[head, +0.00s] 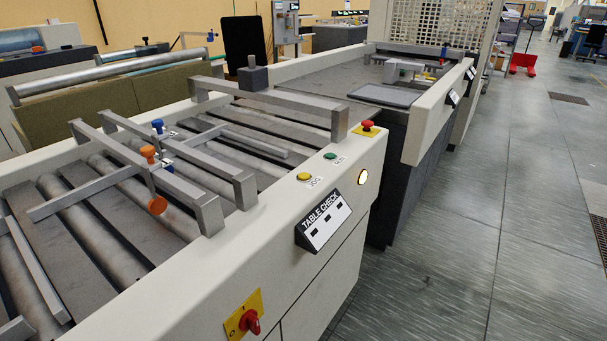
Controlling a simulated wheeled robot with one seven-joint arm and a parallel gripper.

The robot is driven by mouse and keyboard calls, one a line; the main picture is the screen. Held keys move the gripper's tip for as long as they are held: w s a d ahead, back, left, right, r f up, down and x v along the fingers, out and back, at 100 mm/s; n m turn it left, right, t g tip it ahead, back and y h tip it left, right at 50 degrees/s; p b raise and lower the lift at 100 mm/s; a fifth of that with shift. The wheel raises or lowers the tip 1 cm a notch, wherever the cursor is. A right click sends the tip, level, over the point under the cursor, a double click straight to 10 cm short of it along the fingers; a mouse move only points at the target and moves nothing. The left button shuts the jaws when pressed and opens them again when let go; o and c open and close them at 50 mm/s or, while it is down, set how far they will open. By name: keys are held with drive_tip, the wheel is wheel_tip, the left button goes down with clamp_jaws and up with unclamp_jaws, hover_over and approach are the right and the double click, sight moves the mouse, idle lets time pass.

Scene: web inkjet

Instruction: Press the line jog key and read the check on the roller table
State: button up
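The roller table (270,225) runs from the lower left to the middle, with grey rollers between pale side rails. The yellow jog key (304,176) sits on top of the near rail, with a "JOG" label beside it. A green button (330,155) and a red emergency button on a yellow base (368,127) stand farther along the same rail. The "TABLE CHECK" panel (324,221) is tilted on the rail's outer face, with several dark slots on a white field. A round lamp (363,177) to its right looks lit, pale white. My gripper is not in view.
A red rotary switch on a yellow plate (248,316) is on the table's side at the bottom. Crossbars with orange and blue knobs (152,178) span the rollers. Another machine (420,110) stands beyond the table.

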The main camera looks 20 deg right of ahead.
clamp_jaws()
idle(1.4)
